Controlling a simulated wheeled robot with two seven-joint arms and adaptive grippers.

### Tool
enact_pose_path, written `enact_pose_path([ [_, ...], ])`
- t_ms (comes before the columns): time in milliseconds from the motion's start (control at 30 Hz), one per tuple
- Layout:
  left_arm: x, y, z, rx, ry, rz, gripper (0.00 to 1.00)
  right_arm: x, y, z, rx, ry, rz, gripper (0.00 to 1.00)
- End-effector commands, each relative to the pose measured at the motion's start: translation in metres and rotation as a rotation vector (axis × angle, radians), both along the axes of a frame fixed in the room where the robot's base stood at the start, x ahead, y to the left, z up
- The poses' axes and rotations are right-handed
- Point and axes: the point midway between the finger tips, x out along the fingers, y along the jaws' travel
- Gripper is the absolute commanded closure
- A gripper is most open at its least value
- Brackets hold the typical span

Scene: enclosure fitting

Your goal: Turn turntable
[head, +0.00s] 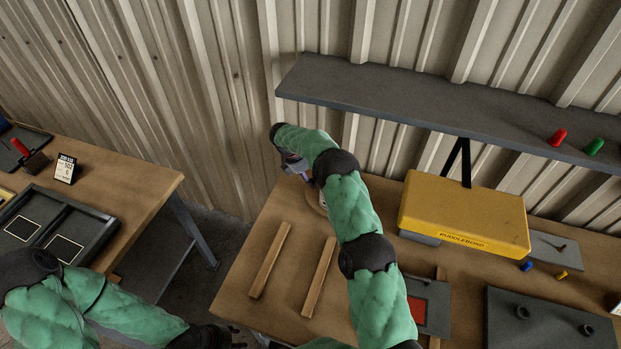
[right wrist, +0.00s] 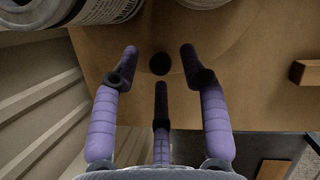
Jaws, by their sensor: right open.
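The turntable is a round wooden disc, mostly hidden behind my right arm in the head view; part of its edge (head: 312,196) shows beside the arm. In the right wrist view, the disc (right wrist: 160,35) fills the top middle, with a dark round knob or peg (right wrist: 160,64) near its edge. My right gripper (right wrist: 160,52) is open, its purple fingers apart on either side of the knob; I cannot tell whether they touch anything. It also shows in the head view (head: 298,172) at the back of the bench. My left gripper (head: 228,338) is dark and partly cut off at the bottom.
Cans (right wrist: 104,10) stand at the top of the right wrist view, close to the fingers. Two wooden strips (head: 270,260) lie on the bench. A gap separates this bench from the left one.

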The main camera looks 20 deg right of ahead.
Motion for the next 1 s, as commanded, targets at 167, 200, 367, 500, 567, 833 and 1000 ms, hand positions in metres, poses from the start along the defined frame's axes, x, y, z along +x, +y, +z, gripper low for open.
enact_pose_path([
  [167,0.0,0.0,0.0,0.0,0.0,0.0,0.6,0.005,0.01,0.027,0.0,-0.006,0.0,0.56],
  [200,0.0,0.0,0.0,0.0,0.0,0.0,0.6,0.006,0.013,0.035,-0.001,-0.005,0.0,0.56],
  [367,0.0,0.0,0.0,0.0,0.0,0.0,0.6,0.011,0.024,0.064,-0.001,-0.004,0.001,0.56],
  [500,0.0,0.0,0.0,0.0,0.0,0.0,0.6,0.013,0.032,0.085,-0.001,-0.002,-0.001,0.56],
  [567,0.0,0.0,0.0,0.0,0.0,0.0,0.6,0.014,0.035,0.092,-0.001,-0.003,-0.001,0.56],
  [833,0.0,0.0,0.0,0.0,0.0,0.0,0.6,0.015,0.039,0.106,-0.001,0.001,-0.001,0.56],
  [1000,0.0,0.0,0.0,0.0,0.0,0.0,0.6,0.016,0.039,0.106,-0.001,0.001,-0.001,0.56],
])
